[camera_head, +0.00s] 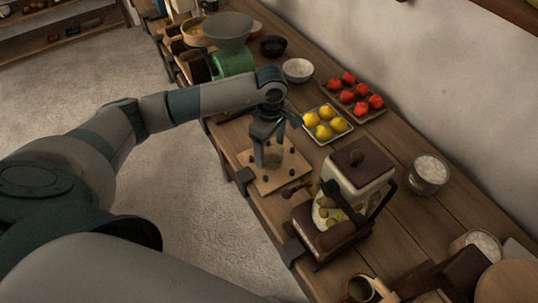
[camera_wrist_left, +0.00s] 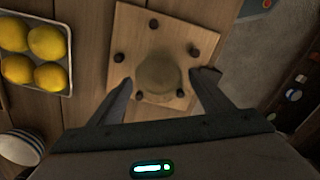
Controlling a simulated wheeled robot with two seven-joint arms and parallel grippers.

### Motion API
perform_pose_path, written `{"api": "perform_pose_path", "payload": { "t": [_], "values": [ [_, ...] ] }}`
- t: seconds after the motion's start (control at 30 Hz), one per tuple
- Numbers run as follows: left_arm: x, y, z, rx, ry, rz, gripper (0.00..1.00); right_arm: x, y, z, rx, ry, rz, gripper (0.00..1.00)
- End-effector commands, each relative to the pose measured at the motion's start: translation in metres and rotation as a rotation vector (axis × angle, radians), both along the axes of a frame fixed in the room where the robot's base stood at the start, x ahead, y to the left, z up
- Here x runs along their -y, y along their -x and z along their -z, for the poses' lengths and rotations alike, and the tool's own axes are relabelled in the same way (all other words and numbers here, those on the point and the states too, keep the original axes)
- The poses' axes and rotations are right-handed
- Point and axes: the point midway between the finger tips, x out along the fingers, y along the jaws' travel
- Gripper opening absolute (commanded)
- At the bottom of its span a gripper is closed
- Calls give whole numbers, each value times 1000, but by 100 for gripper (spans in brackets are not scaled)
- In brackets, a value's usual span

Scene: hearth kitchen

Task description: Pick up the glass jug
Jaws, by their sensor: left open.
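The glass jug (camera_wrist_left: 158,72) shows as a faint, clear, round shape on a square wooden board (camera_wrist_left: 126,18) with several dark pegs. In the head view, the board (camera_head: 262,186) lies near the counter's front edge, and the jug is largely hidden behind my gripper. My left gripper (camera_head: 268,160) is open and points down over the board. In the left wrist view its two fingers (camera_wrist_left: 161,82) stand apart on either side of the jug's near part. I cannot tell whether they touch it. My right gripper is not in view.
A tray of lemons (camera_head: 325,126) and a tray of red fruit (camera_head: 352,96) lie behind the board. A lidded glass container in a dark frame (camera_head: 357,172) stands to the right. A green object with a grey bowl (camera_head: 228,32) stands at the far left. Floor lies beyond the front edge.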

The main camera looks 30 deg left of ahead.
Motion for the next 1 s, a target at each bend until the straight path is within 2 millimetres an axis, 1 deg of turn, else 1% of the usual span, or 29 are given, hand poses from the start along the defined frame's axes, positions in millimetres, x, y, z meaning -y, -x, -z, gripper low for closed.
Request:
{"api": "perform_pose_path", "payload": {
  "t": [0.23, 0.27, 0.3, 0.37, 0.4, 0.43, 0.47, 0.83, 1.0],
  "values": [
    [0, 0, 0, 0, 0, 0, 73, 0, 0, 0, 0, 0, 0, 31],
    [0, 0, 0, 0, 0, 0, 68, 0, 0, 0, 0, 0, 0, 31],
    [0, 0, 0, 0, 0, 0, 58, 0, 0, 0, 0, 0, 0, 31],
    [0, 0, 0, 0, 0, 0, 44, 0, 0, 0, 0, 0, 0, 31],
    [0, 0, 0, 0, 0, 0, 34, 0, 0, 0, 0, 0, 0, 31],
    [0, 0, 0, 0, 0, 0, 27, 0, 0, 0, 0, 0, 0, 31],
    [0, 0, 0, 0, 0, 0, 24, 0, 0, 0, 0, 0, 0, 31],
    [0, -1, -3, 2, 1, -1, 24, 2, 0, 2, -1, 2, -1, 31],
    [0, -2, -15, 5, 1, 0, 24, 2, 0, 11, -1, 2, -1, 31]
  ]
}}
